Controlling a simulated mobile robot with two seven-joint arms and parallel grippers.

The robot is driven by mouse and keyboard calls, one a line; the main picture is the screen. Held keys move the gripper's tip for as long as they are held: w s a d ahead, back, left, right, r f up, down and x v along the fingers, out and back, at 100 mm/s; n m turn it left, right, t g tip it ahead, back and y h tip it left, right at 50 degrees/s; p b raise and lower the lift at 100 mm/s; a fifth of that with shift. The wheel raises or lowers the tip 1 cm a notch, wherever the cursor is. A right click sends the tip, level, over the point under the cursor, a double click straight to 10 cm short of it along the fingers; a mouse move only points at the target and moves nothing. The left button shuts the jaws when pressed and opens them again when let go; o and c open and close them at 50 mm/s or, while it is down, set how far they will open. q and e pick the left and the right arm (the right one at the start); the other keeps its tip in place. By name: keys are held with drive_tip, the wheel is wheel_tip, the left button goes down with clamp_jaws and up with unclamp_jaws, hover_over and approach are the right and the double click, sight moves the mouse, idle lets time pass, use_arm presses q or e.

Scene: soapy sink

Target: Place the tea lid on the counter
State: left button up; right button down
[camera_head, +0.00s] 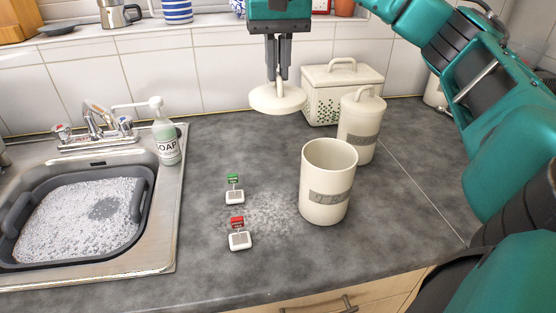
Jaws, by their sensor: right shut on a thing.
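The tea lid (277,98) is a round cream lid held level in the air above the back of the grey counter (400,220). My right gripper (277,76) points down and is shut on the lid's knob, which its fingers hide. The open cream tea canister (327,183) stands upright on the counter, in front of and to the right of the lid. Its label is only partly readable. My left gripper is not in view.
A lidded canister (361,128) and a white box (341,88) stand behind the open canister. A soap bottle (165,135) and the sink (160,220) are left.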

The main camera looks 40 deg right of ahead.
wheel_tip(320, 180, down, 19)
drive_tip(key=b, duration=0.5)
drive_tip(key=shift+s, duration=0.1)
drive_tip(key=shift+f, duration=0.35)
drive_tip(key=shift+f, duration=0.1)
drive_tip(key=c, duration=1.7)
unclamp_jaws()
drive_tip(key=shift+f, duration=0.1)
drive_tip(key=o, duration=0.5)
